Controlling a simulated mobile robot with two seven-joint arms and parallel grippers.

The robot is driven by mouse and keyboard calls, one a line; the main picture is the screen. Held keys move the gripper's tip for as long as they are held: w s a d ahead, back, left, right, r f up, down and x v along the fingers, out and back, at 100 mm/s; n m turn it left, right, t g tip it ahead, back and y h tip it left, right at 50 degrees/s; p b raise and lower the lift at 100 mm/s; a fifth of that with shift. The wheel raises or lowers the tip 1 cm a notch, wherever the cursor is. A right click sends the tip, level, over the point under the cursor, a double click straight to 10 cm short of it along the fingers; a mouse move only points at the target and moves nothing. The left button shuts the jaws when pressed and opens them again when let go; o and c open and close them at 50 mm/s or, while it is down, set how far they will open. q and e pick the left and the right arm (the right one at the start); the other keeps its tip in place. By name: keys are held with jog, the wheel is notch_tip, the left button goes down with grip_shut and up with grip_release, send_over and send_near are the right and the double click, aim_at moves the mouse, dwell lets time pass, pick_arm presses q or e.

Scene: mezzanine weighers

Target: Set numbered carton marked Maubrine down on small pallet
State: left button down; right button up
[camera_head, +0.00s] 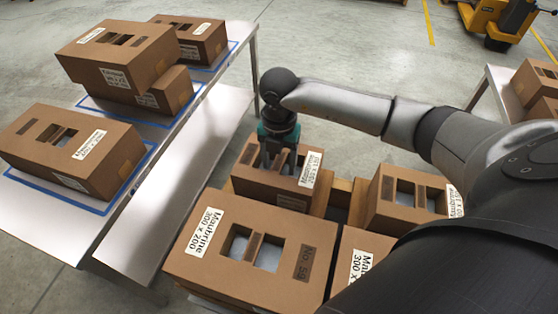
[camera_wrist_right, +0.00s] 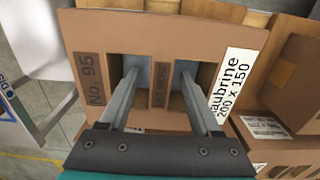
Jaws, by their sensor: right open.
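A brown carton (camera_head: 262,187) with a Maubrine 200 x 150 label stands upright at the back left of the pallet stack. In the right wrist view the carton (camera_wrist_right: 100,45) is marked No. 95. It has two openings with a strip between them. My right gripper (camera_head: 278,160) points down at its top. In the wrist view the open gripper (camera_wrist_right: 158,85) has one finger in each opening, either side of the strip, with visible gaps. The wooden pallet (camera_head: 340,192) shows between cartons; the carton's underside is hidden. My left gripper is out of view.
A large Maubrine 300 x 200 carton (camera_head: 228,262) stands in front, with another carton (camera_head: 385,212) to the right. A metal table (camera_head: 50,226) at left holds several cartons on blue-outlined spots. A yellow truck (camera_head: 497,20) stands far right.

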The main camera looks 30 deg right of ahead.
jog(key=shift+r, duration=0.25)
pick_arm(q)
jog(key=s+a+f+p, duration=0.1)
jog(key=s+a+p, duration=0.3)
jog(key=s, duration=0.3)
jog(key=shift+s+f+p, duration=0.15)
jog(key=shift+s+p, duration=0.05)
jog(key=shift+p, duration=0.25)
pick_arm(e)
notch_tip(320, 180, up, 15)
jog(key=shift+f, duration=0.15)
